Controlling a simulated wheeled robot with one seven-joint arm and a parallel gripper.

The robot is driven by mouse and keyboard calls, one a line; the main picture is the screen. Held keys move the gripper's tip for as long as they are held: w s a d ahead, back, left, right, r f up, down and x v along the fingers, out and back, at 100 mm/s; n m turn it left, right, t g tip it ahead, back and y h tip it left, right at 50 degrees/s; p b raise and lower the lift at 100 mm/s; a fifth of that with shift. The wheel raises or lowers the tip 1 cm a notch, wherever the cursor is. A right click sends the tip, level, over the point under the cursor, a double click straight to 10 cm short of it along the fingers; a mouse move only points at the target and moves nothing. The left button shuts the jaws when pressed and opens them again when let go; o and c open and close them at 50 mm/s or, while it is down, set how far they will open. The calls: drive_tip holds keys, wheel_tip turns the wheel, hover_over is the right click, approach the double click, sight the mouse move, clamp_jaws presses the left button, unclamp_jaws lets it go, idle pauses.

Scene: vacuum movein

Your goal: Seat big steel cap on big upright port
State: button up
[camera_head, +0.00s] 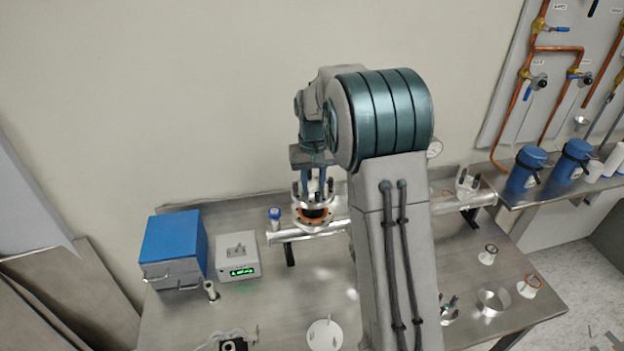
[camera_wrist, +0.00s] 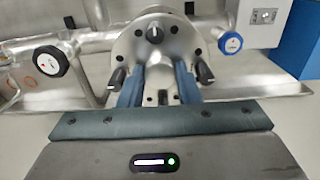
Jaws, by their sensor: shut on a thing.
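My gripper (camera_head: 314,176) points down over the big upright port (camera_head: 312,228) on the horizontal steel pipe in the head view. In the wrist view the two blue fingers of my gripper (camera_wrist: 159,88) are shut on the middle part of the big steel cap (camera_wrist: 135,48), a round plate with small holes around its rim. Black-tipped posts stand around the plate. In the head view an orange ring shows at the port, below the gripper and between dark-tipped posts. The fingers partly hide the cap, and I cannot tell whether it touches the port or hangs just above.
A blue box (camera_head: 174,247) and a grey box with a green display (camera_head: 238,256) stand left. A second port with upright posts (camera_head: 467,183) is at the right. A pale disc (camera_head: 325,335) and small fittings (camera_head: 488,254) lie on the bench. My arm hides the bench's middle.

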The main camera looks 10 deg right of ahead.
sight(313, 193)
drive_tip(key=shift+w+f+b, duration=0.1)
drive_tip(key=shift+f+b, duration=1.35)
drive_tip(key=shift+f, duration=0.8)
drive_tip(key=shift+f+b, duration=0.4)
drive_tip(key=shift+f, duration=0.15)
idle(0.6)
drive_tip(key=o, duration=1.1)
drive_tip(key=shift+r, duration=0.1)
drive_tip(key=shift+s+f, duration=0.2)
drive_tip(key=shift+s, duration=0.05)
wheel_tip(313, 193, up, 14)
drive_tip(key=shift+r+b, duration=0.1)
drive_tip(key=shift+b, duration=0.65)
